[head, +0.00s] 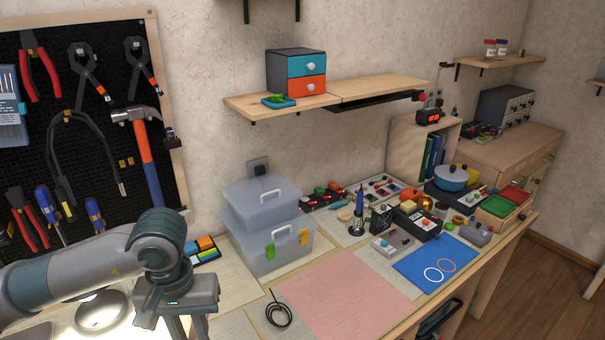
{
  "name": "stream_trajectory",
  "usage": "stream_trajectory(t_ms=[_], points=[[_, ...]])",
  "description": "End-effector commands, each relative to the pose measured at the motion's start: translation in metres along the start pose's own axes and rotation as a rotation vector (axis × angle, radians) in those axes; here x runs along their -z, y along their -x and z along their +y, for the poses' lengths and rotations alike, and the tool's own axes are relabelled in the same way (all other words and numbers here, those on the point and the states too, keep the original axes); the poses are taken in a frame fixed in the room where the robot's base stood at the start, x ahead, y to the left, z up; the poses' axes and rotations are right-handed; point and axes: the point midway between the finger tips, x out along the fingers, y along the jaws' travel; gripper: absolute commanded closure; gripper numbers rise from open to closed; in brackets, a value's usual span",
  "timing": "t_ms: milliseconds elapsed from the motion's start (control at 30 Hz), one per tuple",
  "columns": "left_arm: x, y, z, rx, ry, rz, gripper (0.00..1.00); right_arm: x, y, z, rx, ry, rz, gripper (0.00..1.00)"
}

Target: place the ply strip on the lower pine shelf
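The lower pine shelf (300,106) is a pale board on the wall, right of the pegboard. A seam splits its top, and a paler length (385,86) lies right of it; I cannot tell whether that is a separate strip. I cannot pick out the ply strip for certain anywhere. My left gripper (187,328) points down at the lower left, well below and left of the shelf. Its fingertips are cut off by the bottom edge, so its opening and any load are hidden. My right gripper is out of view.
A small drawer box (296,70) and a teal tray (278,101) occupy the shelf's left part. Clear storage boxes (262,240) stand below it. Tools hang on the pegboard (110,180). The bench's right side is crowded; the pink mat (345,295) is clear.

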Motion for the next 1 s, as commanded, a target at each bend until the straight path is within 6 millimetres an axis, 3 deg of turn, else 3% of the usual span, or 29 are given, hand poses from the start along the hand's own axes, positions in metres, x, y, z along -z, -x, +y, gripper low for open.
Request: stream_trajectory(t_ms=[267, 1000], points=[[-0.0029, 0.0024, -0.0044, 0.001, -0.118, -0.003, 0.99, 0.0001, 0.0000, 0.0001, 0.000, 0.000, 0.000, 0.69], [-0.0027, 0.0025, -0.0044, 0.001, -0.118, -0.002, 0.99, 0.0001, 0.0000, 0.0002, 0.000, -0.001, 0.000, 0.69]])
